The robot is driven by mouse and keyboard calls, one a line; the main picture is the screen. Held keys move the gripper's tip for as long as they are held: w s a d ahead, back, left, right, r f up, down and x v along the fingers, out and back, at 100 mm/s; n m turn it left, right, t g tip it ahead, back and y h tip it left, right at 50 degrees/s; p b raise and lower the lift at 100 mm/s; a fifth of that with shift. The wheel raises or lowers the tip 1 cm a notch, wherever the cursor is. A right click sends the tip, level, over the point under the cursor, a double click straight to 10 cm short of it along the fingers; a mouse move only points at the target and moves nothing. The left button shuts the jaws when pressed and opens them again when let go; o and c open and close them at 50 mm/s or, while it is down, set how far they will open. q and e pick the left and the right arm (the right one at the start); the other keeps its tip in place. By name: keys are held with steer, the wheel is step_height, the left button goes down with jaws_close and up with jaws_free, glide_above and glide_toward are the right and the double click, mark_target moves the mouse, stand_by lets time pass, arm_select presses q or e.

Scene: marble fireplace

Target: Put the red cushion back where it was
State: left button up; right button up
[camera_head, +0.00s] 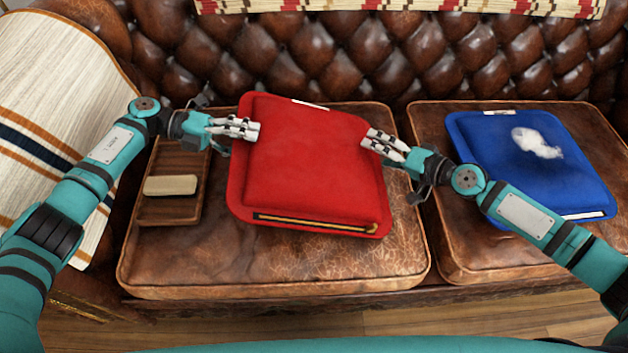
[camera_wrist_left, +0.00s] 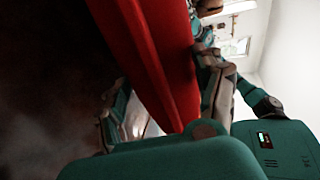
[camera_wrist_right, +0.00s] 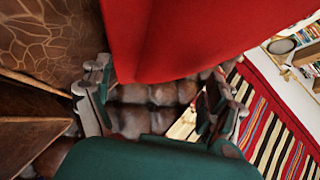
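The red cushion (camera_head: 310,160) lies flat over the left seat (camera_head: 190,270) of the brown leather sofa; whether it rests fully on the leather is unclear. My left gripper (camera_head: 255,130) is at its left edge, one finger seen over its top. In the left wrist view the cushion edge (camera_wrist_left: 150,60) passes between spread fingers. My right gripper (camera_head: 372,140) is at its right edge. In the right wrist view the cushion (camera_wrist_right: 180,40) reaches between widely spread fingers, with gaps. Lower fingers are mostly hidden in the head view.
A blue cushion (camera_head: 490,160) with a white fluffy piece (camera_head: 537,142) lies on the right seat. A wooden tray (camera_head: 165,212) with a pale block (camera_head: 171,185) sits left of the red cushion. A striped blanket (camera_head: 50,120) covers the left armrest. The tufted backrest (camera_head: 350,60) rises behind.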

arm_select(q)
steer(key=shift+o, duration=0.9)
steer(key=shift+d+r, duration=0.1)
steer(key=shift+d, duration=0.05)
arm_select(e)
steer(key=shift+o, duration=1)
steer(key=shift+s+a, duration=0.2)
steer(key=shift+a, duration=0.1)
steer(key=shift+d+f, duration=0.15)
arm_select(q)
steer(key=o, duration=0.4)
steer(key=shift+w+a+r, duration=0.1)
steer(key=shift+w+a, duration=0.05)
steer(key=shift+a, duration=0.05)
arm_select(e)
steer(key=shift+d, duration=0.1)
arm_select(q)
steer(key=shift+o, duration=0.2)
steer(key=shift+a, duration=0.1)
arm_select(e)
steer(key=shift+d, duration=0.1)
steer(key=shift+s+d, duration=0.1)
arm_select(q)
steer(key=s+v, duration=0.1)
steer(key=v, duration=0.6)
steer(key=shift+w, duration=0.45)
arm_select(e)
steer(key=v, duration=1.1)
steer(key=shift+s+r, duration=0.2)
steer(key=shift+r, duration=0.05)
